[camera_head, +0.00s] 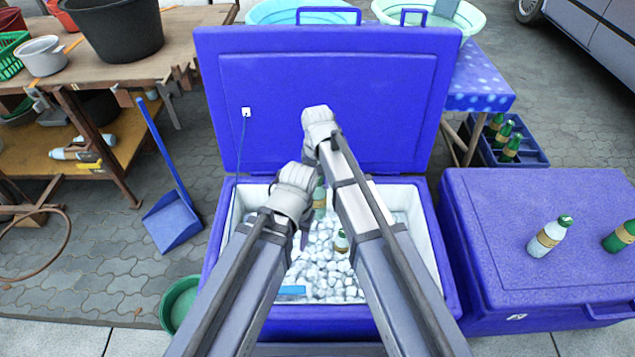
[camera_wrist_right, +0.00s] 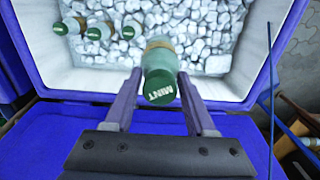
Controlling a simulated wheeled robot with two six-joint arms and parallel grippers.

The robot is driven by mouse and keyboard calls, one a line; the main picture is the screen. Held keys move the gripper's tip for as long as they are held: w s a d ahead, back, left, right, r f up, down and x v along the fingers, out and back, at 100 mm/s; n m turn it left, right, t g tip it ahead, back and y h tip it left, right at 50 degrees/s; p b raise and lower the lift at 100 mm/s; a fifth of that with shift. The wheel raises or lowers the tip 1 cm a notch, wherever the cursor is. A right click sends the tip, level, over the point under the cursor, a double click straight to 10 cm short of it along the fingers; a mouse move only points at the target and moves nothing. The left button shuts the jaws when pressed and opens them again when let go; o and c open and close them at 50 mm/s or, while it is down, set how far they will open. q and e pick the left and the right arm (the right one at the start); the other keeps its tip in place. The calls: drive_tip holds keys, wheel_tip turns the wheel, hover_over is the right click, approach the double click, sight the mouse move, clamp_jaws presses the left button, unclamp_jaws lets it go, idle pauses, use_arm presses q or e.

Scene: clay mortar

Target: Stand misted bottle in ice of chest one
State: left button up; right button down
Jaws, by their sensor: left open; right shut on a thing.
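The open blue chest (camera_head: 440,270) holds white ice (camera_head: 322,268). My right gripper (camera_wrist_right: 159,75) is shut on a pale, misted green bottle (camera_wrist_right: 159,60) with a green cap marked MINT. It holds the bottle upright or nearly so inside the chest; I cannot tell whether the base touches the ice. The held bottle shows partly in the head view (camera_head: 320,197), between my arms. My left gripper (camera_head: 303,240) is open and empty over the ice, its fingers partly hidden by its arm. Several bottles (camera_wrist_right: 98,32) stand in the ice; one shows in the head view (camera_head: 341,242).
A closed blue chest (camera_head: 500,280) at the right carries a pale misted bottle (camera_head: 548,237) and a green bottle (camera_head: 618,238). The raised lid (camera_head: 400,100) stands behind the ice. A blue dustpan (camera_head: 172,222) is at the left. A crate (camera_head: 530,155) of green bottles is behind right.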

sight(298, 287)
use_arm(q)
wheel_tip(298, 287, down, 26)
drive_tip(key=b, duration=2.5)
drive_tip(key=shift+w+r+b, duration=0.1)
drive_tip(key=shift+b, duration=0.2)
use_arm(e)
wheel_tip(298, 287, down, 26)
use_arm(q)
drive_tip(key=shift+f+b, duration=0.55)
use_arm(e)
drive_tip(key=shift+f, duration=0.45)
unclamp_jaws()
use_arm(q)
drive_tip(key=shift+r, duration=0.1)
use_arm(e)
drive_tip(key=shift+r, duration=0.1)
